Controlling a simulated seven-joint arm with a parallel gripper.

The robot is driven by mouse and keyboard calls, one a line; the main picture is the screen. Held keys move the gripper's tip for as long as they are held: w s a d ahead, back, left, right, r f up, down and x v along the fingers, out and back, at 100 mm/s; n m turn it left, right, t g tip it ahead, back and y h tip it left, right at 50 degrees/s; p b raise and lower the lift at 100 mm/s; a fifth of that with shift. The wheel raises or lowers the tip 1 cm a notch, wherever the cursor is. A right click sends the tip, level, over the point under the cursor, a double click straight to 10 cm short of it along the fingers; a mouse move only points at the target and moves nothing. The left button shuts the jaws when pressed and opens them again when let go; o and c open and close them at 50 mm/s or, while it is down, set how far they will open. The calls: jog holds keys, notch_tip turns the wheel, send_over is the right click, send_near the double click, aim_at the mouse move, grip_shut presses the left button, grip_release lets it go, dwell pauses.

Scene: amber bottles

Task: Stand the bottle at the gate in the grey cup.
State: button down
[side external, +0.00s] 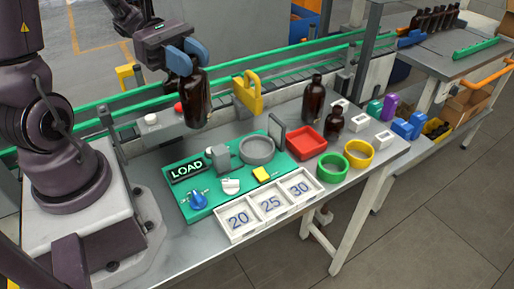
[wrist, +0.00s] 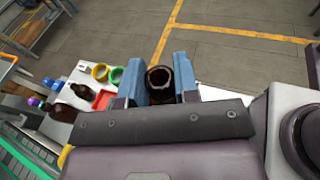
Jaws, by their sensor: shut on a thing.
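My gripper (side external: 186,57) has blue fingers and is shut on an amber bottle (side external: 196,103). The bottle hangs upright in the air, above the left part of the table near the conveyor rail. In the wrist view, its dark open mouth (wrist: 160,78) shows between the blue fingers. The grey cup (side external: 257,149) is a round, shallow ring on the green panel, to the right of and lower than the held bottle. It looks empty. The yellow gate (side external: 247,92) stands at the conveyor, to the right of the bottle. The grey cup is not clearly visible in the wrist view.
The green panel (side external: 186,163) carries a LOAD display, a blue knob and a grey upright plate. Two amber bottles (side external: 314,98) stand behind a red tray (side external: 306,141). Green and yellow rings (side external: 359,153) sit at the right. White numbered trays (side external: 237,219) lie in front.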

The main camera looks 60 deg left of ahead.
notch_tip(320, 180, down, 2)
jog(key=shift+f, duration=0.25)
jog(key=shift+w+f, duration=0.15)
jog(key=shift+f, duration=0.15)
jog(key=w+a+f, duration=0.1)
jog(key=w+f, duration=1.2)
jog(key=shift+w+a, duration=0.15)
jog(key=shift+w, duration=0.15)
jog(key=shift+f, duration=0.1)
jog(key=c, duration=0.9)
grip_release()
jog(key=shift+o, duration=0.2)
